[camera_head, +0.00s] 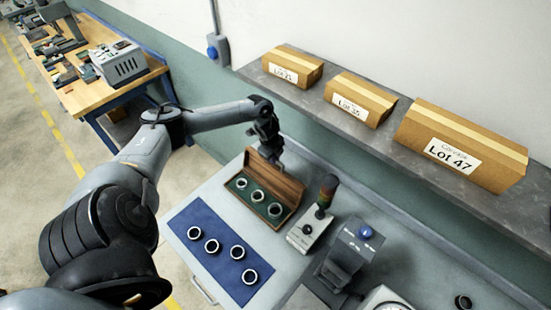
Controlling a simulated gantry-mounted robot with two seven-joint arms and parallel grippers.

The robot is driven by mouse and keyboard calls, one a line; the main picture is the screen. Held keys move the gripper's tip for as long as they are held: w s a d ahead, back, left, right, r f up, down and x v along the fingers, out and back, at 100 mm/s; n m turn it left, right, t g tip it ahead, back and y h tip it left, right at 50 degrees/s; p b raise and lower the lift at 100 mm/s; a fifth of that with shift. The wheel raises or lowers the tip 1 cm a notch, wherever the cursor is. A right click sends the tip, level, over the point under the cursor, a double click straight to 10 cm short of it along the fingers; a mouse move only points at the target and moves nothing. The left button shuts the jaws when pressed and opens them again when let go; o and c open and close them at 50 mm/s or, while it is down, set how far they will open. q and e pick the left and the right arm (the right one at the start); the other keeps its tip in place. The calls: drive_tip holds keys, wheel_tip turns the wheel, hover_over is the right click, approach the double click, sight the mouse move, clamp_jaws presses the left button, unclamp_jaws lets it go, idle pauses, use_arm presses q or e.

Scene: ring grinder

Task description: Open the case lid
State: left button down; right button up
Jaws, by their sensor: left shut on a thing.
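The wooden case (277,222) sits on the grey workbench. Its lid (277,180) is raised and leans back at the far side, so the green-lined inside shows with 3 metal rings (257,196) in it. My left gripper (267,152) is at the lid's upper edge, near its left end, and is shut on it. The fingertips are small and dark in this view. My right gripper is not in view.
A blue mat (218,265) with several rings lies in front of the case. A signal-light box (308,232) and a grey machine with a blue button (345,258) stand to its right. Cardboard boxes (464,146) stand on the shelf behind.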

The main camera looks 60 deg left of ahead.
use_arm(q)
drive_tip(key=shift+w+f, duration=0.15)
drive_tip(key=shift+f, duration=0.1)
drive_tip(key=c, duration=1.5)
unclamp_jaws()
drive_tip(key=o, duration=0.3)
drive_tip(key=shift+w+a+r, duration=0.1)
drive_tip(key=shift+w, duration=0.25)
drive_tip(key=shift+o, duration=0.2)
drive_tip(key=shift+r, duration=0.1)
drive_tip(key=shift+s, duration=0.1)
